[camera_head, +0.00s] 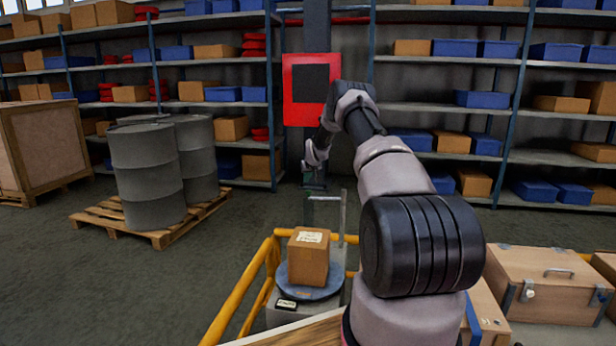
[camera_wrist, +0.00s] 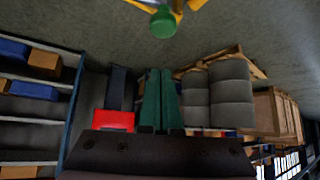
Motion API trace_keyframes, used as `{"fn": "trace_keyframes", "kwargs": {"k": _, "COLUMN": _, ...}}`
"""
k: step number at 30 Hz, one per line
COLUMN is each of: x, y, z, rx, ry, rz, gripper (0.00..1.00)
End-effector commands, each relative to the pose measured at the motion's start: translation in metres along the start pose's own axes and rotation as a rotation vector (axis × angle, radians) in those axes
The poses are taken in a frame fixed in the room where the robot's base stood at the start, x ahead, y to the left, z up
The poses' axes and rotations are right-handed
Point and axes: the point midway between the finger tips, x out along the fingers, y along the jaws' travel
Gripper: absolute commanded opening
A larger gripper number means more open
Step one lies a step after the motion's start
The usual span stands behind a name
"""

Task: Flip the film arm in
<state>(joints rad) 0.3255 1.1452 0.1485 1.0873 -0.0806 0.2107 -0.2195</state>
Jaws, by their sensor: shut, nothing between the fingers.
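A brown carton (camera_head: 308,257) with a white label stands on a round blue-grey turntable (camera_head: 314,290). Behind it is a thin pale upright frame (camera_head: 343,215) with a short bar near its top (camera_head: 323,198); this may be the film arm, but I cannot be sure. My gripper (camera_head: 314,185) is above or behind this bar in the head view, small and dark. In the wrist view my gripper's two green fingers (camera_wrist: 160,73) lie side by side, shut and empty. A round green knob (camera_wrist: 163,22) is beyond the fingertips, apart from them, beside yellow bars.
A yellow guard rail (camera_head: 243,293) surrounds the turntable. Grey drums (camera_head: 145,175) stand on a pallet (camera_head: 175,222) at left, near a large wooden crate (camera_head: 45,150). A latched wooden case (camera_head: 545,285) is at right. Shelves line the back; floor between is clear.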

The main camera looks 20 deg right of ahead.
Motion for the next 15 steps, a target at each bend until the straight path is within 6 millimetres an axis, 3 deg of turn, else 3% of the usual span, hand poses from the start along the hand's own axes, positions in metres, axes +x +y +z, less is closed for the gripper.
{"fn": "trace_keyframes", "kwargs": {"k": 11, "x": 0.042, "y": 0.000, "z": 0.000, "rx": -0.001, "ry": 0.001, "rz": 0.001, "gripper": 0.00}}
{"fn": "trace_keyframes", "kwargs": {"k": 15, "x": 0.036, "y": 0.001, "z": 0.007, "rx": -0.001, "ry": -0.001, "rz": 0.001, "gripper": 0.00}}
